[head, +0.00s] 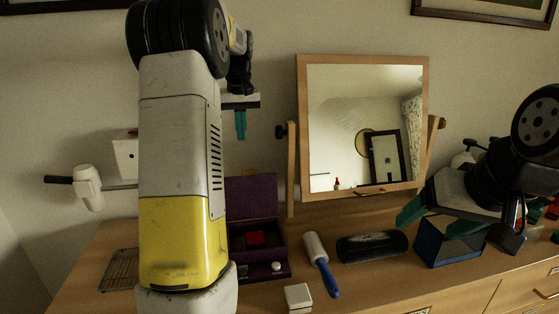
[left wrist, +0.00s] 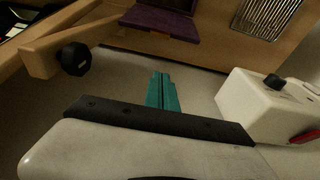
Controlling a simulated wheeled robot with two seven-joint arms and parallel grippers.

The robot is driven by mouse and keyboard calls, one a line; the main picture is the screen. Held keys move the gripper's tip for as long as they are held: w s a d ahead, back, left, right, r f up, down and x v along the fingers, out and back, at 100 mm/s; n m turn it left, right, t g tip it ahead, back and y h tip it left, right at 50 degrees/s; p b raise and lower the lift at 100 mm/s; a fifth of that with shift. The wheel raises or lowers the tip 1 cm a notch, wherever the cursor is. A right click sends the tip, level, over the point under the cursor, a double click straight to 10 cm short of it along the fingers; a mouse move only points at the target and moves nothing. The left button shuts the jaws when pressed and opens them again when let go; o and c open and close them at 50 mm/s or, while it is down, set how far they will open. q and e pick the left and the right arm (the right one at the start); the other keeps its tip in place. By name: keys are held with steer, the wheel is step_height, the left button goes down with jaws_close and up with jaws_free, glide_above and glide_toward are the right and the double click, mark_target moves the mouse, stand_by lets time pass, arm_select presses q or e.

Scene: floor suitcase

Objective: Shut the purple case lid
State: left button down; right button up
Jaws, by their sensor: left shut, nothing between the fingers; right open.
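The purple case (head: 262,266) stands on the dresser top with its lid (head: 251,195) raised about upright at the back. A small red item lies inside it. My left arm hides the case's left part. My left gripper (head: 240,124) is shut and empty, fingers pointing down, above the raised lid and apart from it. In the left wrist view its teal fingers (left wrist: 163,92) are together, and the purple case (left wrist: 162,22) shows at the top edge, apart from them. My right gripper (head: 433,221) is open at the right, over a dark blue box.
A tilting wooden-framed mirror (head: 301,130) stands right of the case. A lint roller (head: 321,262), a black glasses case (head: 371,246), a small white box (head: 298,296) and the dark blue box (head: 449,245) are on the dresser. A wire rack (head: 119,270) and hair dryer (head: 88,188) are left.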

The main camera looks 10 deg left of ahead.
arm_select(q)
step_height(320, 180, down, 9)
steer(key=s+d, duration=0.1)
steer(key=shift+s+f, duration=0.15)
steer(key=shift+s, duration=0.2)
stand_by(0.3)
steer(key=shift+s+d, duration=0.1)
